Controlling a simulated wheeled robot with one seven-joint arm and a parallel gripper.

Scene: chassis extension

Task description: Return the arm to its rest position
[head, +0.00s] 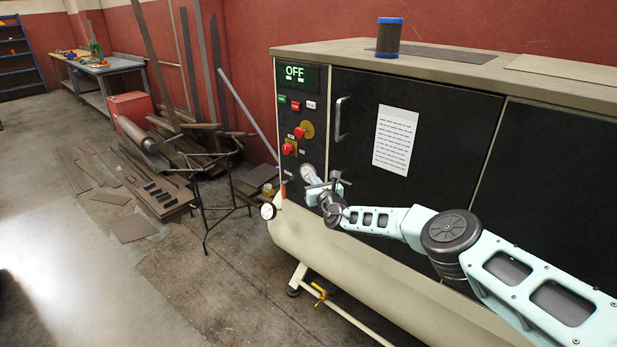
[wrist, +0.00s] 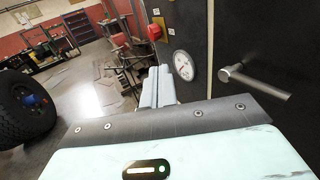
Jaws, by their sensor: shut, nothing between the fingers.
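My arm (head: 385,219) reaches from the lower right of the head view across the front of a black-panelled machine (head: 440,130). Its wrist end is by the machine's left front edge, below the red buttons. My gripper's fingers (wrist: 158,78) are together and empty in the wrist view. They point past the machine's front toward the open floor. In the head view the fingers are too small to make out. The machine's display (head: 295,75) reads OFF.
A round white gauge (wrist: 183,65) and a metal handle (wrist: 255,81) stick out close to the right of the fingers. Scrap metal (head: 150,185) lies left of the machine. A tyre (wrist: 25,108) shows at left in the wrist view.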

